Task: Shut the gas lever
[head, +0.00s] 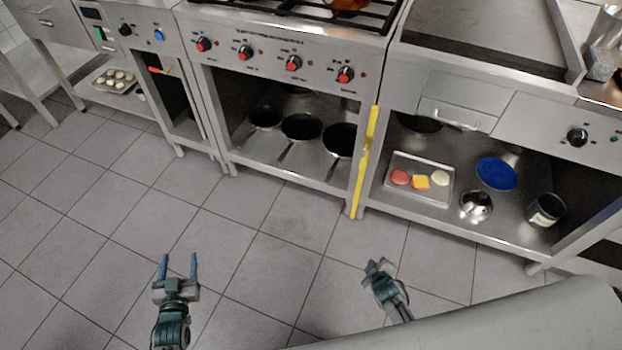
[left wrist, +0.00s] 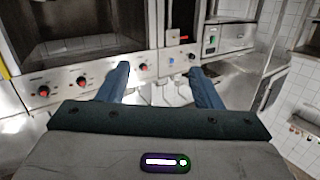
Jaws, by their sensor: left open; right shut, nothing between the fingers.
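A small red lever (head: 156,69) with a yellowish end sticks out at the dark opening of the narrow cabinet (head: 172,92), below its blue knob, in the head view. It lies roughly horizontal. My left gripper (head: 178,262) is open and empty over the floor, well in front of the cabinets and apart from the lever. Its two blue fingers (left wrist: 160,85) also show spread in the left wrist view, where the cabinet fronts appear upside down. My right gripper (head: 377,266) is shut and empty over the floor, below the yellow upright bar.
The stove front (head: 275,65) has several red knobs, with pans on its lower shelf. A yellow bar (head: 365,165) runs up its right leg. Right of it, a shelf holds a food tray (head: 420,195) and a blue plate (head: 496,174). The tiled floor (head: 90,200) is clear.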

